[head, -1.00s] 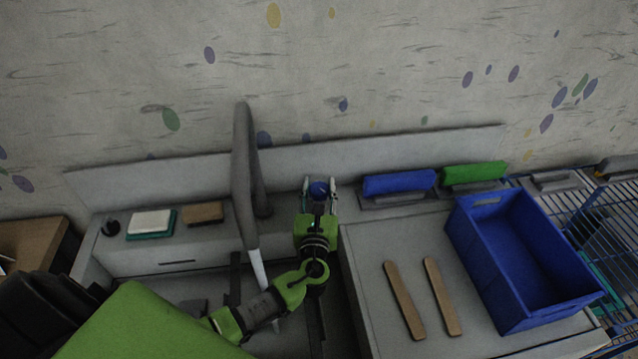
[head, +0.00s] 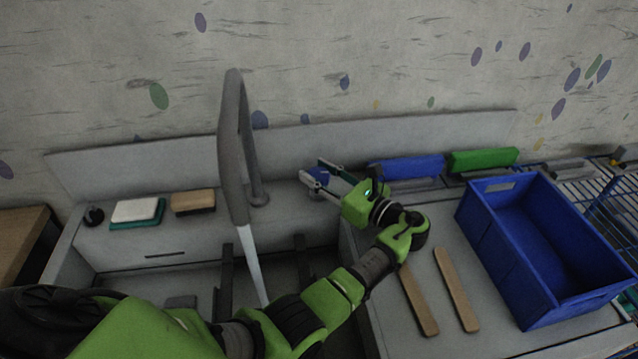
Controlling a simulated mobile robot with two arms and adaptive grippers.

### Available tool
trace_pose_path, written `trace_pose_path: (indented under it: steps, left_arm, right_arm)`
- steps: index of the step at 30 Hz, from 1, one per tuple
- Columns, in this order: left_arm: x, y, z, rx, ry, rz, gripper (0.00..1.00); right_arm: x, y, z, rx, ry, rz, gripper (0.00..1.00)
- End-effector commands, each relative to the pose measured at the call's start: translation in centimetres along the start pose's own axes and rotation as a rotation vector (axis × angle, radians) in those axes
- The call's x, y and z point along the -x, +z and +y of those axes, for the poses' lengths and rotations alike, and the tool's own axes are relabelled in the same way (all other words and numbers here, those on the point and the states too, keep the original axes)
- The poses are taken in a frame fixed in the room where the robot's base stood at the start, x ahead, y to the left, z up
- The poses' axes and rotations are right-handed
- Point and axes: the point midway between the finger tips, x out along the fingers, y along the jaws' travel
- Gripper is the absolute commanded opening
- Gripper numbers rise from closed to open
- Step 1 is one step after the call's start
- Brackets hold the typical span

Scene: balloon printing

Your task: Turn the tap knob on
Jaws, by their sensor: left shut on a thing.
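The fingers hide part of the knob. A pale stream of water (head: 254,275) runs from the tap's spout down into the sink. My right gripper is not in view.
A blue crate (head: 540,296) stands on the counter at right. Two wooden sticks (head: 457,290) lie left of it.

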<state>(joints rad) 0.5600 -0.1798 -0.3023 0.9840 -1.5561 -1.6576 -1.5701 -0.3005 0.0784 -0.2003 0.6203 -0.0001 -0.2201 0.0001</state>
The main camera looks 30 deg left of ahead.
Motion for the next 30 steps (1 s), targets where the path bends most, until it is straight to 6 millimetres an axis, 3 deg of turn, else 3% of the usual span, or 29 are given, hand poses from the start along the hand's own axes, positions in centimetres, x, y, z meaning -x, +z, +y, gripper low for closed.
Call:
trace_pose_path:
  steps: [1,9,25,26,27,28,30]
  left_arm:
    - [0.0,-0.3,-0.2,0.004,0.024,-0.003,0.14]
    - [-0.1,0.0,-0.1,0.004,0.117,-0.003,0.14]
    - [-0.1,0.2,0.0,0.003,0.140,-0.004,0.14]
    - [-0.1,0.2,0.0,0.003,0.140,-0.004,0.38]
    - [-0.1,0.2,0.0,0.004,0.140,-0.004,0.48]
    - [-0.1,0.2,0.0,0.003,0.140,-0.004,0.53]
    - [-0.1,0.2,0.0,0.003,0.140,-0.003,0.53]
  right_arm:
    - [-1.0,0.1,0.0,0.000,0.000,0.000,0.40]
    - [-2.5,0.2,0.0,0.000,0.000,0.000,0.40]
    - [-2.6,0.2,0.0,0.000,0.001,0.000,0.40]
    - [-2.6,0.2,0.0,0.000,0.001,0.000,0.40]
    - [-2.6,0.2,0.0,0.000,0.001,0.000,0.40]
    - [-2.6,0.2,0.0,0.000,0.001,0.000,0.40]
    - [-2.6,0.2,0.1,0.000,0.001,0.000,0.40]
